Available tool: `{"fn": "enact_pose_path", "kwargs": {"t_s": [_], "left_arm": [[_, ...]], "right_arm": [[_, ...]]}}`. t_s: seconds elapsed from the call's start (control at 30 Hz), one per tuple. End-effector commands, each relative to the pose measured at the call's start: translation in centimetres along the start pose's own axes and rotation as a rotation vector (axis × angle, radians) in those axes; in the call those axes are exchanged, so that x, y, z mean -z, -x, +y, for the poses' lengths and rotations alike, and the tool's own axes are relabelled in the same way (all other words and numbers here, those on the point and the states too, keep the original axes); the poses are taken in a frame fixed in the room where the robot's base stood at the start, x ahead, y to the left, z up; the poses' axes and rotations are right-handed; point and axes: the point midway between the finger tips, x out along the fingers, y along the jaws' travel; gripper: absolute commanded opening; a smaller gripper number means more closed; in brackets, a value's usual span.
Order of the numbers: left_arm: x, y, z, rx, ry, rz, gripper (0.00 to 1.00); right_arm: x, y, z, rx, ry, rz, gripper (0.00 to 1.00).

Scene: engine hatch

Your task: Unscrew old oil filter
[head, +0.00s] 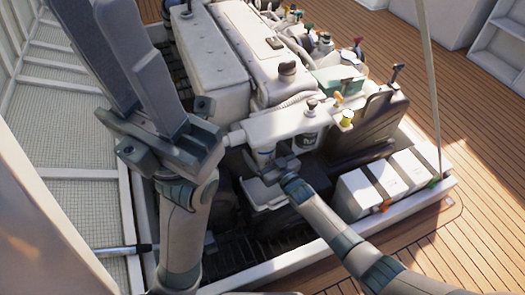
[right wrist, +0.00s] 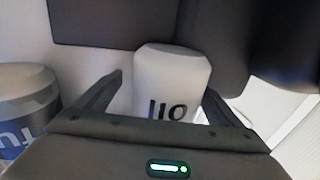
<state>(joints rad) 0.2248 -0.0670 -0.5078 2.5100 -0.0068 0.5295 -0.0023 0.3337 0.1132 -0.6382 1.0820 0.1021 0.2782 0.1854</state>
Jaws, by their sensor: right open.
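The oil filter is a white cylinder with dark lettering in the right wrist view (right wrist: 172,78). It stands between the two spread fingers of my right gripper (right wrist: 160,95), with its lower part hidden by the gripper body. I cannot tell whether a finger touches it. In the head view my right gripper (head: 276,170) reaches in from the lower right, below the white housing, and hides most of the filter there. My left gripper (head: 110,50) is raised close to the camera at the upper left, with its fingertips cut off by the frame edge.
A second filter with a blue label (right wrist: 25,115) is at the left in the right wrist view. The white engine block (head: 215,60) fills the upper middle. White boxes (head: 385,180) line the hatch's right edge. Wooden deck (head: 470,130) lies open at right.

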Motion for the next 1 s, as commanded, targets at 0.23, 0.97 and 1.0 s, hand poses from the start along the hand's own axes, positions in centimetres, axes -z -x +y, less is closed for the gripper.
{"fn": "enact_pose_path", "kwargs": {"t_s": [0.23,0.97,1.0], "left_arm": [[0.2,1.6,0.1,0.0,0.0,0.0,0.31],[0.2,2.0,0.1,0.0,0.0,0.0,0.31],[0.2,2.0,0.1,0.0,0.0,0.0,0.31]], "right_arm": [[-0.3,-0.1,-0.2,0.129,0.006,0.0,0.89],[-0.2,0.0,-0.2,0.184,0.0,-0.005,0.19],[-0.2,0.0,-0.2,0.183,0.0,-0.005,0.16]]}}
